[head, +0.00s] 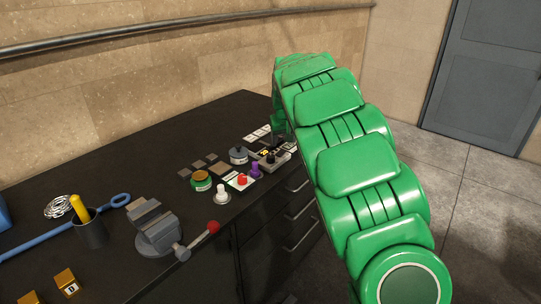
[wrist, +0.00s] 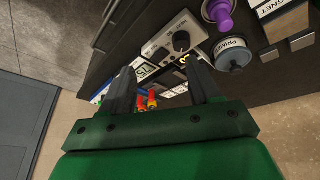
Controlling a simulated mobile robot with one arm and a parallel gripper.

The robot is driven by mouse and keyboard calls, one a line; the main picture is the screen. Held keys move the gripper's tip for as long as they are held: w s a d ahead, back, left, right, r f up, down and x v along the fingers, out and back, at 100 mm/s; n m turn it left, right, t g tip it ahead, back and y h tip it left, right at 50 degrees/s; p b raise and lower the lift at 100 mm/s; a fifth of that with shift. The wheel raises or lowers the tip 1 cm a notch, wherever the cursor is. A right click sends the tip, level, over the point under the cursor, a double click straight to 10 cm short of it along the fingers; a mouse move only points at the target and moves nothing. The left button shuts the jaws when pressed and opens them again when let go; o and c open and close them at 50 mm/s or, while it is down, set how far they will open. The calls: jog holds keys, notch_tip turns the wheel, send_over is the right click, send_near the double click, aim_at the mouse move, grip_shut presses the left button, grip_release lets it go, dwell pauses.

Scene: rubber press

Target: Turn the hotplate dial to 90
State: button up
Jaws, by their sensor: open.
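The hotplate dial (wrist: 181,41) is a round black knob on a pale grey box (wrist: 160,38) in the wrist view. The box also shows in the head view (head: 272,161), on the dark bench near its right edge. My gripper (wrist: 164,72) is open, with its two dark fingers apart and nothing clearly held between them. The dial is beyond the fingertips, nearer the right finger, and apart from them in the picture. A label reading 75 (wrist: 144,71) shows between the fingers. In the head view my green arm hides most of the gripper. The dial's setting is too small to read.
A purple piece (wrist: 221,17) and a grey tin labelled PRIME (wrist: 233,54) stand close to the box. Small red and yellow pieces (wrist: 150,99) show between the fingers. A vise (head: 155,226) and red button panel (head: 241,181) are on the bench (head: 120,268).

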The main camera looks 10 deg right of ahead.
aim_at(271, 156)
jog(key=shift+n, duration=0.4)
jog(key=shift+w+a+f, duration=0.65)
jog(key=shift+w+f, duration=0.45)
jog(key=shift+f, duration=0.75)
jog(key=shift+w+a+f, duration=0.65)
jog(key=shift+w+f, duration=0.45)
jog(key=shift+f, duration=0.7)
jog(key=shift+w+a+f, duration=0.65)
jog(key=shift+w+f, duration=0.45)
jog(key=shift+f, duration=0.75)
jog(key=c, duration=1)
